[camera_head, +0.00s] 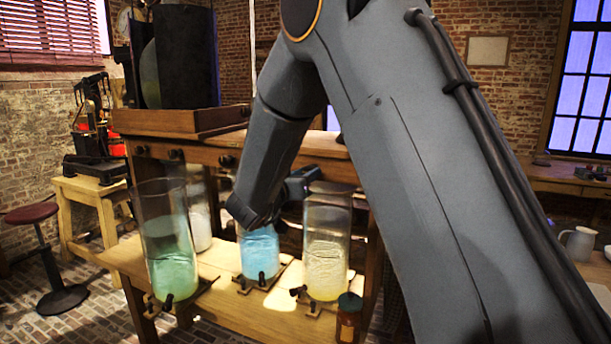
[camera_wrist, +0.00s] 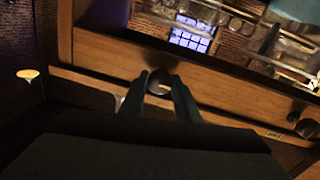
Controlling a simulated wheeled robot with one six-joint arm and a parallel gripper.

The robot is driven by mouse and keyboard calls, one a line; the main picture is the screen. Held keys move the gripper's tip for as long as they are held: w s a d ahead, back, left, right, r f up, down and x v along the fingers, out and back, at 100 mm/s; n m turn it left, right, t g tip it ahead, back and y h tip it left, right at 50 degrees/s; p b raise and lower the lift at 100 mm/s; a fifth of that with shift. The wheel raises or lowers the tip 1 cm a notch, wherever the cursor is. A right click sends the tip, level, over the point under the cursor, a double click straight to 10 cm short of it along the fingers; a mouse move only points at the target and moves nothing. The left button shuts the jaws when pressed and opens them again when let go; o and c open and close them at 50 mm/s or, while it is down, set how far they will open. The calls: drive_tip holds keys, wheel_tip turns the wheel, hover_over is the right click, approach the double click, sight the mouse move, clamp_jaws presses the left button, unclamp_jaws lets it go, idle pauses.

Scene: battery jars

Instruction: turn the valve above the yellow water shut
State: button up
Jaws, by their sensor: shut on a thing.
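The jar of yellow water (camera_head: 327,268) stands on the lower wooden shelf, right of the jar of blue water (camera_head: 258,253). My gripper (camera_head: 302,181) is at the beam just above the yellow jar, partly hidden by my arm. In the wrist view my gripper (camera_wrist: 157,88) has its two fingers on either side of a dark round valve knob (camera_wrist: 159,81) on the front of the wooden beam. It is shut on this knob, which carries a small yellow mark. The knob is hidden in the head view.
A jar of green water (camera_head: 170,258) and a jar with pale contents (camera_head: 199,222) stand to the left. Other dark knobs (camera_head: 176,155) line the beam; one shows at right in the wrist view (camera_wrist: 307,128). A brown bottle (camera_head: 348,318) stands at the shelf's front.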

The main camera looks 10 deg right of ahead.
drive_tip(key=shift+m, duration=0.3)
drive_tip(key=m+y+b, duration=0.1)
drive_tip(key=m+b, duration=1.4)
drive_tip(key=m, duration=0.1)
drive_tip(key=shift+b, duration=0.4)
drive_tip(key=shift+r+m, duration=0.1)
drive_tip(key=shift+m, duration=0.2)
drive_tip(key=o, duration=1)
drive_tip(key=shift+b+v, duration=0.7)
drive_tip(key=shift+v, duration=3.2)
